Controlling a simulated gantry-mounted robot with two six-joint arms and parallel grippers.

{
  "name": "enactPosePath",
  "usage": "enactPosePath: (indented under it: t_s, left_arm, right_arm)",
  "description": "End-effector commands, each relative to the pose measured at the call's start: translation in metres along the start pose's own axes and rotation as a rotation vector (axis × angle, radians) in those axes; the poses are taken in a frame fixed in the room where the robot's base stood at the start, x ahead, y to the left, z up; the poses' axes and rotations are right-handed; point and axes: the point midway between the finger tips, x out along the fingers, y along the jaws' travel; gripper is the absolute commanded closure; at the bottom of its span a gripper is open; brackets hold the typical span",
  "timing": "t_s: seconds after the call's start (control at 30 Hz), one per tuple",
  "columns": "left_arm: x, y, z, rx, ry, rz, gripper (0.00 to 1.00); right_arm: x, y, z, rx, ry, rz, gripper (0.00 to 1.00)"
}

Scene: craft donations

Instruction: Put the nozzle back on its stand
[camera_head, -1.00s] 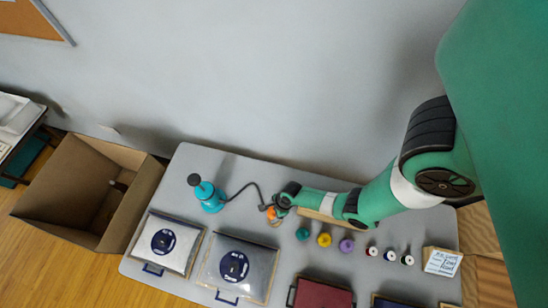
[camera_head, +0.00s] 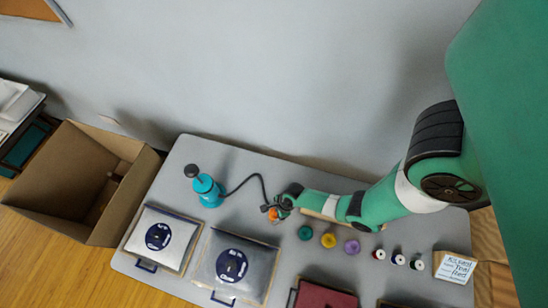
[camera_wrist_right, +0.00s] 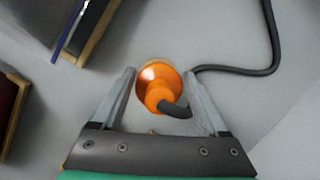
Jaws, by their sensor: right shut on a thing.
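The orange nozzle (camera_wrist_right: 158,84) is flared like a cup and sits between the fingers of my right gripper (camera_wrist_right: 160,78), which is shut on it. In the head view the nozzle (camera_head: 273,214) shows as a small orange spot at the tip of my right gripper (camera_head: 278,208). I cannot make out the nozzle's stand clearly; the area under the gripper is partly hidden. My left gripper is not in view.
An open cardboard box (camera_head: 40,190) stands left of the table.

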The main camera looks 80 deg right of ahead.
Motion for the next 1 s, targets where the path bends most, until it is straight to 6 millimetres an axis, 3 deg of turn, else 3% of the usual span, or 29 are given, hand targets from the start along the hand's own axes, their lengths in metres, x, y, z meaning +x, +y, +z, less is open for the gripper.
enactPosePath:
  t_s: [0.47, 1.0]
  left_arm:
    - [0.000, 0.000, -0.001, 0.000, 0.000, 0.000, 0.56]
    - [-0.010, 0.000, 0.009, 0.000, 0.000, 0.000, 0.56]
  right_arm:
    - [-0.001, 0.000, 0.000, 0.000, 0.000, 0.000, 0.89]
    - [0.014, 0.000, -0.004, 0.000, 0.000, 0.000, 0.89]
